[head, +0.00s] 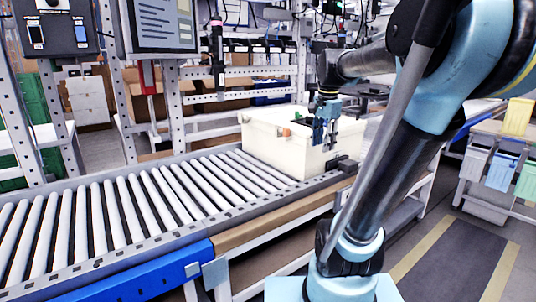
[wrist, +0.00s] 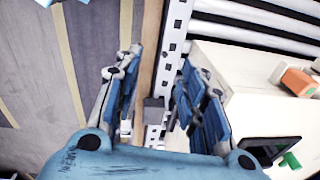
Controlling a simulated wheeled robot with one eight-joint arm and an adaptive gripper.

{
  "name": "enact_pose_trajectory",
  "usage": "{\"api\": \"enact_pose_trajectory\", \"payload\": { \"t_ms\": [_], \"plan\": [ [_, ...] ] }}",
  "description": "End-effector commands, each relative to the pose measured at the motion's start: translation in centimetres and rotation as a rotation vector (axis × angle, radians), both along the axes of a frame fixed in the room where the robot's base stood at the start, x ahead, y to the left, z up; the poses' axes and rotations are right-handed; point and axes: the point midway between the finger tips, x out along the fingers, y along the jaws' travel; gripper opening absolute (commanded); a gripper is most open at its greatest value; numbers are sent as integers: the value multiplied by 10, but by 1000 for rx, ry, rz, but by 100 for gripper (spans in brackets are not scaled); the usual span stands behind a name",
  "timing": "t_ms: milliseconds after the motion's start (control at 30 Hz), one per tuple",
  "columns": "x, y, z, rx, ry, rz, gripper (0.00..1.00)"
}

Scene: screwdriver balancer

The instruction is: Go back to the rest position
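My gripper (head: 325,135) is in front of the near right side of a cream-white box (head: 268,143) on the roller conveyor. In the wrist view its two blue-padded fingers (wrist: 160,75) stand apart, with nothing held between them. The conveyor's edge rail and the floor show below and beyond the fingers. The white box also shows at the right of the wrist view (wrist: 245,85), beside the right finger. A dark hand tool (head: 217,48) hangs upright above the conveyor, apart from my gripper.
The roller conveyor (head: 120,212) runs from lower left to the box. An orange piece (wrist: 298,82) and a green piece (wrist: 290,160) show at the box. A screen (head: 162,25) stands behind the conveyor. A rack with coloured bins (head: 502,172) is at right. Floor at lower right is clear.

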Motion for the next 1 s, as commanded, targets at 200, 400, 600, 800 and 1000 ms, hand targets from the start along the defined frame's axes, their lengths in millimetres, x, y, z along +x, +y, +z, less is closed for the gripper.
{"api": "enact_pose_trajectory", "payload": {
  "t_ms": [200,400,600,800,1000],
  "plan": [
    [-61,0,-62,-43,-26,327,38],
    [-111,0,-124,-89,-49,631,38],
    [-149,0,-179,-135,-66,888,38],
    [-166,0,-206,-159,-73,1013,38],
    [-167,0,-208,-162,-74,1031,38]
  ]
}}
